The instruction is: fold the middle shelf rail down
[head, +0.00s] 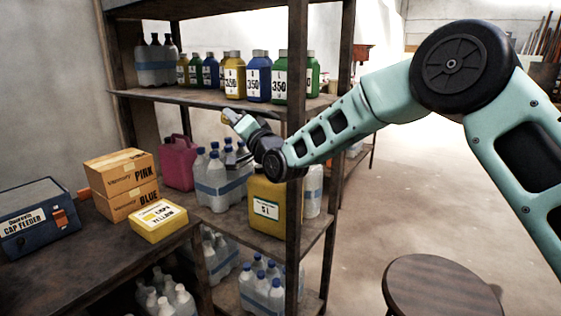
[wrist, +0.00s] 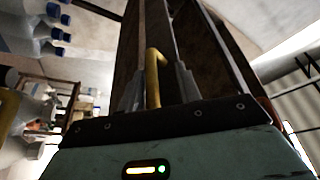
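The middle shelf (head: 262,240) holds jugs and bottles behind a dark front post. My gripper (head: 236,122) is in front of the rack, between this shelf and the upper one. A small yellow piece shows at its tip in the head view. In the wrist view, a yellow bar (wrist: 152,80) with a bent top stands between the two fingers of my gripper (wrist: 160,88). The fingers are apart, with a gap visible beside the bar. I cannot tell whether the bar belongs to the rail. I cannot make out the rail's full length or its position.
The upper shelf (head: 190,97) carries several coloured bottles. A yellow jug (head: 265,205), a pink jug (head: 175,162) and a bottle pack (head: 222,185) stand below my gripper. A workbench (head: 75,265) with boxes is at left. A round stool (head: 440,288) stands at lower right; floor beyond it is clear.

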